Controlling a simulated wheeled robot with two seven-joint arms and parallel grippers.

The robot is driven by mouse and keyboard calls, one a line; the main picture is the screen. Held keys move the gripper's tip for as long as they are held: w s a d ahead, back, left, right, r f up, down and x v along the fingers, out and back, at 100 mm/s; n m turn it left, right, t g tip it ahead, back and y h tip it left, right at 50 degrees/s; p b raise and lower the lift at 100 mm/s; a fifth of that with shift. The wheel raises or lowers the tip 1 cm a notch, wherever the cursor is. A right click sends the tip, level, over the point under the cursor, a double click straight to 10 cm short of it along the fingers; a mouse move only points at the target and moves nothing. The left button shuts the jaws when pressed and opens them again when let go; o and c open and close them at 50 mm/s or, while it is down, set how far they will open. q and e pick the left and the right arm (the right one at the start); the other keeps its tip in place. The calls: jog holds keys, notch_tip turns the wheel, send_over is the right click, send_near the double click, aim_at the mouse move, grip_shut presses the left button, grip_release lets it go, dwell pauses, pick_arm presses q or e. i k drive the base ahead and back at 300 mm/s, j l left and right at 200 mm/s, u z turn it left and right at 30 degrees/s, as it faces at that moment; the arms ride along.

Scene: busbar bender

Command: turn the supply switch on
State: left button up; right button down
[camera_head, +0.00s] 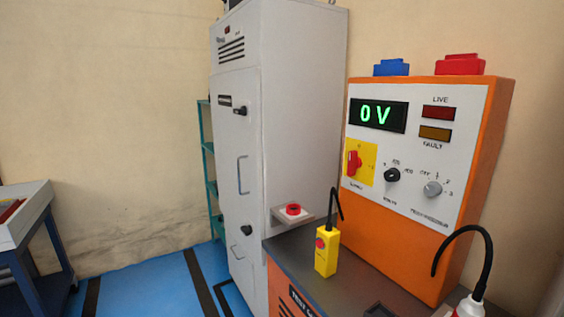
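The supply switch (354,163) is a red rotary handle on a yellow plate, at the lower left of the orange tester's pale front panel (407,148). Its handle looks close to upright; its small label below is hard to read. The green display (378,114) above it reads 0 V. The LIVE lamp (438,113) is dark red and the FAULT lamp (435,133) is dull amber. Neither of my grippers shows in the head view.
A black cable (466,232) arcs at the right. A grey cabinet (245,150) stands left; blue floor (140,285) is open.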

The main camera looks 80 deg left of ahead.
aim_at(354, 162)
jog(key=u, duration=2.2)
jog(key=j+u, duration=0.1)
jog(key=j, duration=0.35)
jog(key=i+j+u, duration=0.15)
jog(key=j, duration=0.35)
